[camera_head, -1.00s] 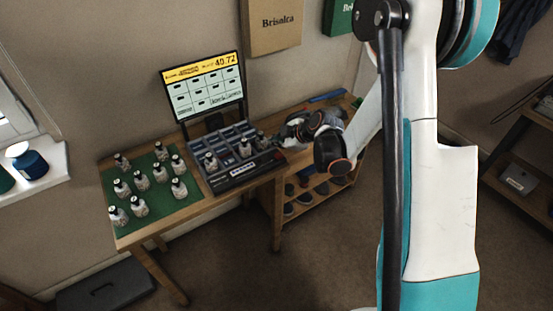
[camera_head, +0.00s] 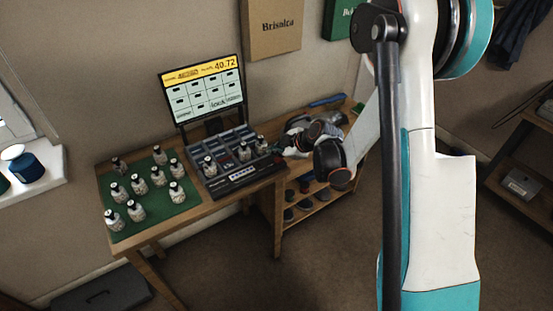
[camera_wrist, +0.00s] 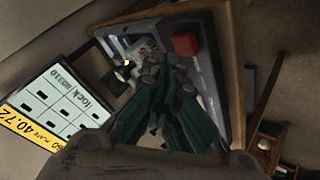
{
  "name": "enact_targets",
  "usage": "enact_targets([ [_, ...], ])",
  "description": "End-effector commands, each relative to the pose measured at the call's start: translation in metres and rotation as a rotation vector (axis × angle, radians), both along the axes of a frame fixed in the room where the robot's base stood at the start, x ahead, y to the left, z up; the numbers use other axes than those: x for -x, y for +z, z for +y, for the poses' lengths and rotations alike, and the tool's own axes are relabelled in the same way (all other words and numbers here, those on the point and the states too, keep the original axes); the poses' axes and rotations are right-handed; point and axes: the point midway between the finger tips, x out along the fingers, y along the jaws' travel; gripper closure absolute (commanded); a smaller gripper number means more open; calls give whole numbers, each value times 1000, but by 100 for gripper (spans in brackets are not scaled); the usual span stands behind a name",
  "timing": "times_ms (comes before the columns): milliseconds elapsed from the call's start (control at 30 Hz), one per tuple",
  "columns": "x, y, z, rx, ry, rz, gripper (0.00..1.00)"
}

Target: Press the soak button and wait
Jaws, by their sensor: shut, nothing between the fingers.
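A device with a dark compartment tray (camera_head: 240,176) stands on the wooden table under a lit screen (camera_head: 205,90) reading 40.72. In the wrist view, a raised red square button (camera_wrist: 185,43) sits on the device's face; I cannot read a label naming it soak. My gripper (camera_wrist: 162,72) is shut and empty, its green and dark fingertips over the device, just beside the red button in the picture. I cannot tell whether they touch the device. In the head view my gripper (camera_head: 279,147) is at the tray's right end, small and partly hidden by my wrist.
Several small bottles (camera_head: 139,184) stand on a green mat (camera_head: 190,203) at the left. A few more bottles (camera_head: 210,166) stand in the tray. A lower shelf (camera_head: 312,207) with dark round items lies under my arm. A blue jar (camera_head: 27,165) stands on the windowsill.

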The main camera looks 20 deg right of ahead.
Motion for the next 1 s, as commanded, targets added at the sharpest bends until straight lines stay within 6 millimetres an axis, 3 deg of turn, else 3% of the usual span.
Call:
enact_targets([
  [1000,1,-10,-1,0,0,0,100],
])
